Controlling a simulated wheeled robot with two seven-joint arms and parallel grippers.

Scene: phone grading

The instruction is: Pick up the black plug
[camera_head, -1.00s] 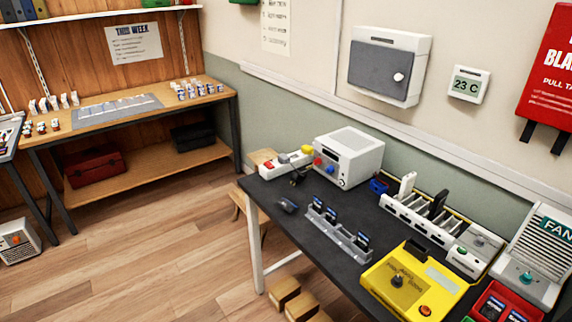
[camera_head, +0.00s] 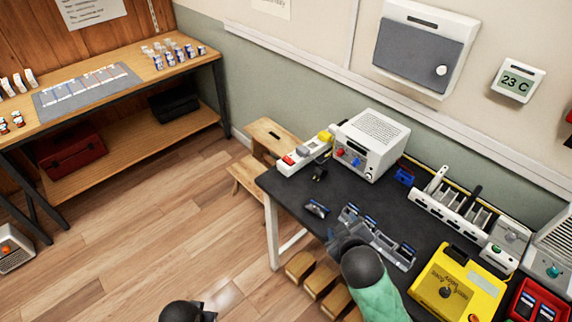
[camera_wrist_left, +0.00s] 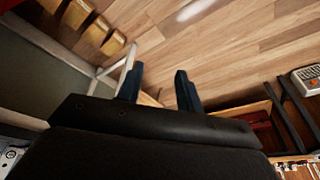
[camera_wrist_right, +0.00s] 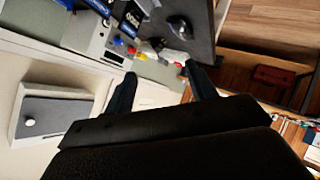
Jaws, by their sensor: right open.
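The black plug (camera_head: 320,172) lies on the dark table beside the power strip, in front of the white power unit.
The power strip (camera_head: 305,155) and white power unit (camera_head: 370,145) stand behind the plug. The grey rack (camera_head: 395,252), yellow box (camera_head: 460,285) and white charging rack (camera_head: 450,212) stand to the right. Stools (camera_head: 275,140) stand left of the table.

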